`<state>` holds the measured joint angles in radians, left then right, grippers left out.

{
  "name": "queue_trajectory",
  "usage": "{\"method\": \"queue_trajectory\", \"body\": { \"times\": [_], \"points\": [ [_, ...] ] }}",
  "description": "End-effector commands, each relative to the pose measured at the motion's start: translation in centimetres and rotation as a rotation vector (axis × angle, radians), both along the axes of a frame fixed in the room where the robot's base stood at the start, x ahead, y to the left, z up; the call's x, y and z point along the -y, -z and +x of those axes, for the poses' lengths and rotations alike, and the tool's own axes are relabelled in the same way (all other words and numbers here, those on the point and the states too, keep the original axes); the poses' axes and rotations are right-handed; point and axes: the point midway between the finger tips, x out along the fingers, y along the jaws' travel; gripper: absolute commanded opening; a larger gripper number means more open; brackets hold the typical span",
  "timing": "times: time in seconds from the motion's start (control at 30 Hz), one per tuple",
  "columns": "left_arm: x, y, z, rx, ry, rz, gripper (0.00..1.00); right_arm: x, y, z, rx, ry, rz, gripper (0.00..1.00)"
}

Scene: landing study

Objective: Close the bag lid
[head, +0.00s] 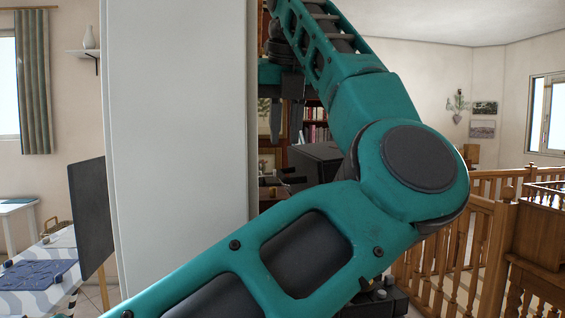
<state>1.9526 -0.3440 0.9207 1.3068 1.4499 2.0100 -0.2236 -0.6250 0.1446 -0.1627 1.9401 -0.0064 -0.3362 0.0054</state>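My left arm crosses the middle of the head view and bends back up. My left gripper (286,132) hangs at the upper middle, just right of a tall white panel. Its two dark fingers point down with a gap between them, and nothing shows between them. I cannot make out a bag or its lid for certain. A dark box-like object (316,161) shows below and right of the fingers, partly hidden by my arm; I cannot tell whether it is the bag. My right gripper is not in view.
The tall white panel (178,150) blocks much of the left side. A dark board (91,215) stands beside it, near a cloth-covered table (38,290). A wooden railing (450,255) runs along the right. A bookcase (318,112) stands behind the gripper.

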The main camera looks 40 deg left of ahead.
Motion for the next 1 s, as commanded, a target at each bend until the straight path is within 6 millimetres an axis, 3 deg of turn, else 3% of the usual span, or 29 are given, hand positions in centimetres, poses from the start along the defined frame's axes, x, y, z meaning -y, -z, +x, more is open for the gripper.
{"method": "queue_trajectory", "body": {
  "times": [0.2, 0.4, 0.8, 1.0],
  "points": [
    [-1.2, 3.8, 0.9, -0.003, -0.003, 0.001, 0.23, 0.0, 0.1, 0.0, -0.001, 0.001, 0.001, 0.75],
    [-1.8, 5.7, 1.4, -0.001, -0.001, 0.001, 0.23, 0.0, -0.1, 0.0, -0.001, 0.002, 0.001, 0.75],
    [-2.0, 6.2, 1.6, 0.001, 0.000, 0.001, 0.23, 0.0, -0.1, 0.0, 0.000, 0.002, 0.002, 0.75],
    [-2.0, 6.2, 1.6, 0.001, 0.000, 0.001, 0.04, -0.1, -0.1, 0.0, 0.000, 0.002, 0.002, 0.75]
  ]
}}
